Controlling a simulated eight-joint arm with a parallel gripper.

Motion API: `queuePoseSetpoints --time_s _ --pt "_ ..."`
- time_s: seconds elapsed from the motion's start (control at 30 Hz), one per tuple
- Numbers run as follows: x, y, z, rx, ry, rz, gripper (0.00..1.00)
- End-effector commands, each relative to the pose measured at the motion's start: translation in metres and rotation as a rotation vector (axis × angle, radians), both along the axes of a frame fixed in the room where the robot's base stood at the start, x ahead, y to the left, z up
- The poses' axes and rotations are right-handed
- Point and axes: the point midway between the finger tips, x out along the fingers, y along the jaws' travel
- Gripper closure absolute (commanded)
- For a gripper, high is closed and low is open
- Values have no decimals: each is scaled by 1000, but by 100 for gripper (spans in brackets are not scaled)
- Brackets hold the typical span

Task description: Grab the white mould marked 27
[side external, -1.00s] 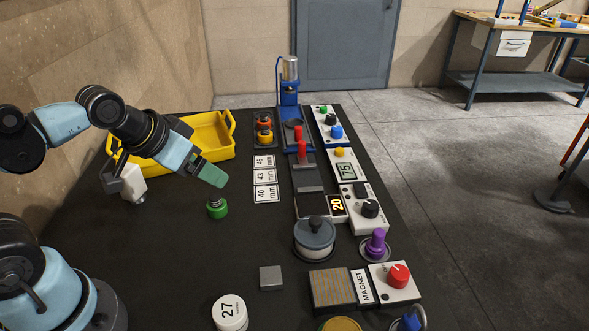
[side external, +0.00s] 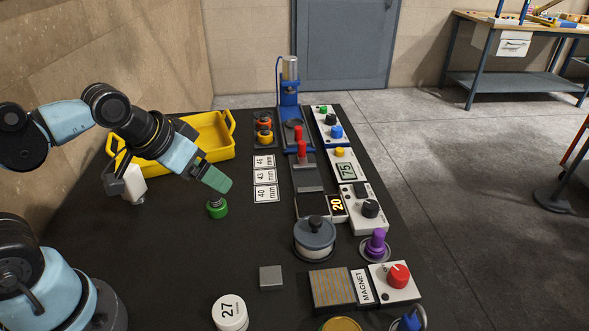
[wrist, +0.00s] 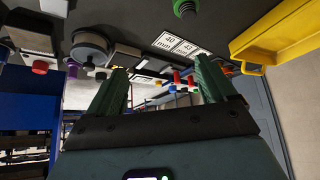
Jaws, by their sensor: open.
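The white mould marked 27 (side external: 230,312) stands upright at the near edge of the black table in the side external view, its number on top. My gripper (side external: 219,183) is above the far left part of the table, close to a green knobbed piece (side external: 217,207) and well away from the mould. In the wrist view my gripper (wrist: 160,85) shows two green fingers spread apart with nothing between them. The mould is not seen in the wrist view.
A grey block (side external: 271,277) and a lidded pot (side external: 314,238) stand to the mould's right. A magnet plate (side external: 332,288) and a yellow-topped tin (side external: 341,324) are further right. A yellow crate (side external: 228,152) is at the back left. The table left of the mould is clear.

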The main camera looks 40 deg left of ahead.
Motion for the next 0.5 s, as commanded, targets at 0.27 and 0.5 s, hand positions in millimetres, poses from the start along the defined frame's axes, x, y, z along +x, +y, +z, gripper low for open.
queuePoseSetpoints --time_s 0.27,0.5 --pt "-36 -93 -6 -38 292 -129 16" --pt "-85 -145 -6 43 509 -180 16"
